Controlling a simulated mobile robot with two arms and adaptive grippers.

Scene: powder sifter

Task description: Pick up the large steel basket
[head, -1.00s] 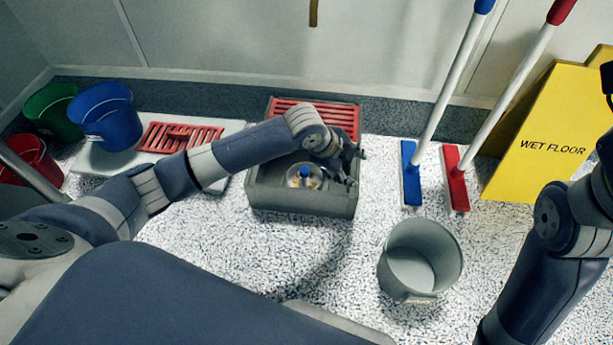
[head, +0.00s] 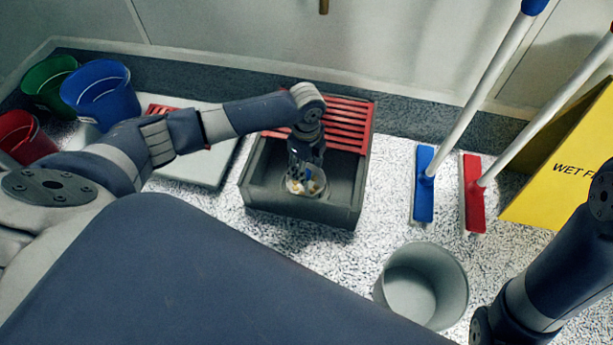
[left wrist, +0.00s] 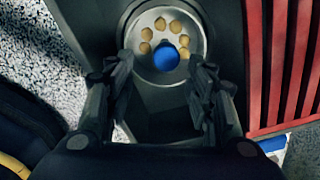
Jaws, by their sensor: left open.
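The large steel basket (head: 312,189) is a round metal cup with a blue knob in its middle and several tan spots around the knob. It sits inside the grey floor box, and it also shows in the left wrist view (left wrist: 161,33). My left gripper (head: 305,160) points down over the basket. In the left wrist view my left gripper (left wrist: 161,62) is open, with one finger on each side of the basket's near part and nothing held. I cannot tell whether the fingers touch the rim. My right gripper is not seen.
The grey box (head: 300,208) has walls around the basket and a red slatted grate (head: 345,115) at its back. A grey bucket (head: 425,290) stands at front right. Blue (head: 424,190) and red (head: 473,200) brushes stand right, beside a yellow sign (head: 565,185).

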